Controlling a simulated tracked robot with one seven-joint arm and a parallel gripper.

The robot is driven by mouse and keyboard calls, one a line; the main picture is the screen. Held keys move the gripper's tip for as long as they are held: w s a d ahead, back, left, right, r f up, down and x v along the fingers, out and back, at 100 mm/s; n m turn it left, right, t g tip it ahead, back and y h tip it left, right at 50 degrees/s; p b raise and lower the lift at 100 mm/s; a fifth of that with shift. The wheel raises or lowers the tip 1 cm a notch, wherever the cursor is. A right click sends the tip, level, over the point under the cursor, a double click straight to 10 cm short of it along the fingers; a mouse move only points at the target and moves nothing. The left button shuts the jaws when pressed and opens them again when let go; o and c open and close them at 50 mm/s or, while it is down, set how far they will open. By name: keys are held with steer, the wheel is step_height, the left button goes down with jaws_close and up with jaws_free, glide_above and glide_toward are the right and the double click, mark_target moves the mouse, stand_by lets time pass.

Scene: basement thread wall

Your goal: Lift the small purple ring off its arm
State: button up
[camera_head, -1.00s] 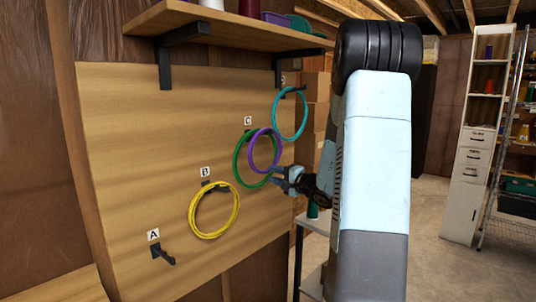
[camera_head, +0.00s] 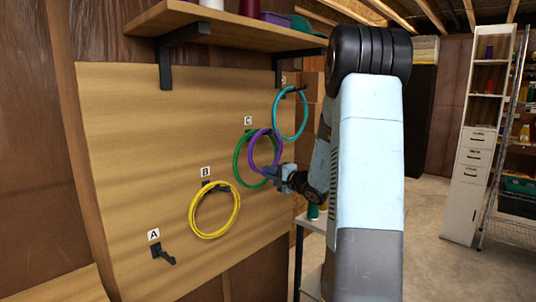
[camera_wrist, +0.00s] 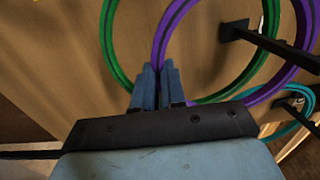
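The small purple ring (camera_head: 252,148) hangs on the arm labelled C, in front of a larger green ring (camera_head: 235,160). In the wrist view the purple ring (camera_wrist: 159,37) loops around the black arm (camera_wrist: 268,43), and the green ring (camera_wrist: 106,45) lies behind it. My gripper (camera_head: 269,171) is at the purple ring's lower edge. In the wrist view its blue fingers (camera_wrist: 158,75) are close together, with the purple ring's rim running in between them. The fingers hide that short part of the rim.
A yellow ring (camera_head: 193,215) hangs on arm B and a cyan ring (camera_head: 306,115) on the far arm. Arm A (camera_head: 164,255) is empty. A shelf (camera_head: 230,28) with spools overhangs the wooden board (camera_head: 120,150). Open floor (camera_head: 440,270) lies to the right.

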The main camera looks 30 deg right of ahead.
steer(key=shift+s+f, duration=0.1)
jaws_close()
steer(key=shift+s+r, duration=0.1)
steer(key=shift+r, duration=0.75)
steer(key=r+v, duration=0.1)
steer(key=v, duration=0.8)
steer(key=shift+s+r, duration=0.35)
steer(key=shift+d, duration=0.1)
